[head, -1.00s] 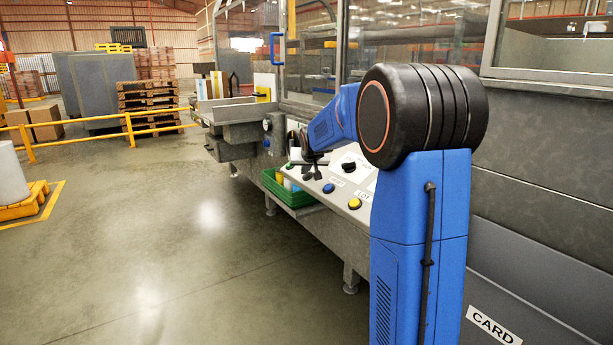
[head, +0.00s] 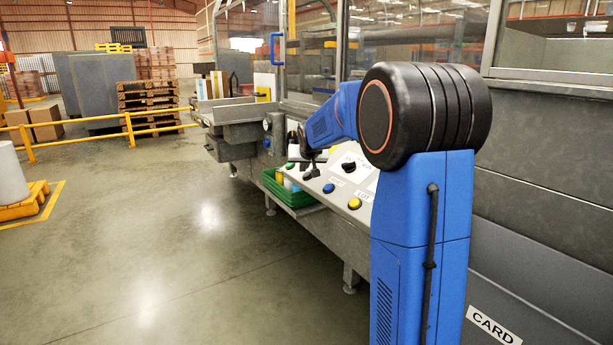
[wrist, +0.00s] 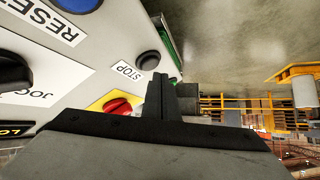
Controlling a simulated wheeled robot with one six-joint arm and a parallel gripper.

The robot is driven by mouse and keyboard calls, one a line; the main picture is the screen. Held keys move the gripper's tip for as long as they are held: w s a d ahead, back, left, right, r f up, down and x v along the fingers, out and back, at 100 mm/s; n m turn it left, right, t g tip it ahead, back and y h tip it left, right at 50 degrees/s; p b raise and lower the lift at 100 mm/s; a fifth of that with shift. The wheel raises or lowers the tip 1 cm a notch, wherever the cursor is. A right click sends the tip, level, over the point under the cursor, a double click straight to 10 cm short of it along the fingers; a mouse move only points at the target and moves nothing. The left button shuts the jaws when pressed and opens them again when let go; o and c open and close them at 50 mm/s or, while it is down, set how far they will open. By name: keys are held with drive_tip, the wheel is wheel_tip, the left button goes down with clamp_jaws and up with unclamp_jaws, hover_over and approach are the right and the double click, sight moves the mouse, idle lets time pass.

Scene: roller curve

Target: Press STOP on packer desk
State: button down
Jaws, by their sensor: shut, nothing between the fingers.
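The packer desk (head: 338,178) is a pale sloped panel with buttons, beyond my blue arm in the head view. In the wrist view a STOP label (wrist: 127,70) sits beside a dark round button (wrist: 148,62). My gripper (wrist: 161,80) is shut and empty, its fingertips close to that button in the picture. I cannot tell whether they touch it. My gripper also shows small over the desk in the head view (head: 311,172). A red knob on a yellow plate (wrist: 118,106) lies just left of the fingers, partly hidden by my gripper.
A blue button (head: 328,188) and a yellow button (head: 354,203) sit on the desk's near part. A black JOG knob (wrist: 12,72) is at the wrist view's left. A green crate (head: 288,192) is under the desk's edge. The floor (head: 190,250) to the left is clear.

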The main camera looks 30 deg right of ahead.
drive_tip(key=shift+r, duration=0.15)
drive_tip(key=r, duration=0.1)
drive_tip(key=a+r, duration=0.2)
drive_tip(key=r, duration=0.1)
drive_tip(key=shift+a+r, duration=0.1)
drive_tip(key=shift+a, duration=0.15)
idle(0.5)
idle(0.6)
drive_tip(key=s+a+f+n+g+y, duration=0.15)
drive_tip(key=s+a, duration=0.45)
drive_tip(key=s, duration=0.6)
drive_tip(key=s+a+f+n+g, duration=0.1)
drive_tip(key=s+a+f, duration=0.35)
drive_tip(key=s, duration=0.75)
drive_tip(key=s+a+f+n+g+y, duration=0.1)
drive_tip(key=s+a, duration=0.6)
drive_tip(key=s, duration=0.5)
drive_tip(key=s+a+f, duration=0.2)
drive_tip(key=s+f, duration=0.1)
drive_tip(key=s, duration=0.4)
drive_tip(key=s+a+f+n+g, duration=0.1)
drive_tip(key=s+f, duration=0.3)
drive_tip(key=s, duration=0.4)
drive_tip(key=shift+s+a+f+y, duration=0.15)
drive_tip(key=shift+a+f+y, duration=0.15)
drive_tip(key=shift+a+y, duration=0.15)
drive_tip(key=shift+n, duration=0.25)
